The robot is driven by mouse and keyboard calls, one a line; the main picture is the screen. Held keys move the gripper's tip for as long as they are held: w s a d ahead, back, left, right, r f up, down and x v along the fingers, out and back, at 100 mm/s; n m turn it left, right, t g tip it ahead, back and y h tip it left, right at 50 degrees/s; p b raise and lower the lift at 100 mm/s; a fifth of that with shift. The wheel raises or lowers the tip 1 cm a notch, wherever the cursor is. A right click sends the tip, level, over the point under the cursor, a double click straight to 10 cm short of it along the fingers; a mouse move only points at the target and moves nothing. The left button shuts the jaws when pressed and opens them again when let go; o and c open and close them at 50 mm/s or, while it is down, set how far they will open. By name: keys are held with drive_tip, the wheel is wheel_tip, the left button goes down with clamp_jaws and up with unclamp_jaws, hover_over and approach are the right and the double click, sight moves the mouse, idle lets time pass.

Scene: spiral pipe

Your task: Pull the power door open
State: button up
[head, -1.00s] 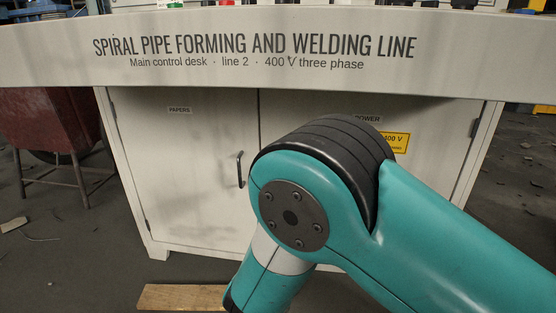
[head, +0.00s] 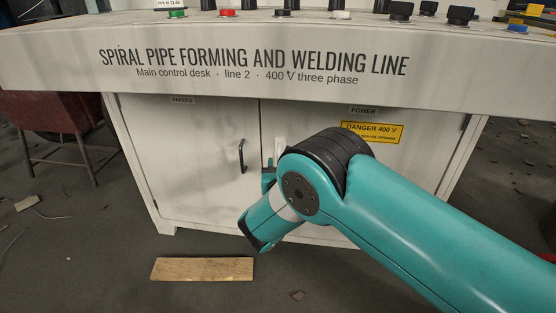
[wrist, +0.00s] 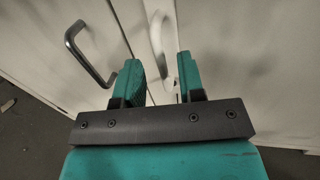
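The power door (head: 400,165) is the right-hand door of the pale cabinet, with a POWER label and a yellow danger sign (head: 372,132); it looks closed. Its pale upright handle (head: 280,148) is near the middle seam, partly hidden by my arm. In the wrist view the handle (wrist: 158,40) appears ahead of the gap between my fingers. My gripper (wrist: 161,70) is open, its two teal fingers apart. I cannot tell whether they reach around the handle. In the head view my arm hides most of the gripper.
The papers door (head: 190,160) on the left has a dark handle (head: 242,156), left of my fingers in the wrist view. The control desk (head: 250,65) overhangs the doors. A wooden plank (head: 202,269) lies on the floor in front. A red bin on legs (head: 50,112) stands left.

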drive_tip(key=shift+w+a+r+b, duration=0.15)
drive_tip(key=shift+w+b, duration=0.25)
drive_tip(key=shift+w, duration=1.55)
clamp_jaws()
drive_tip(key=shift+s, duration=0.1)
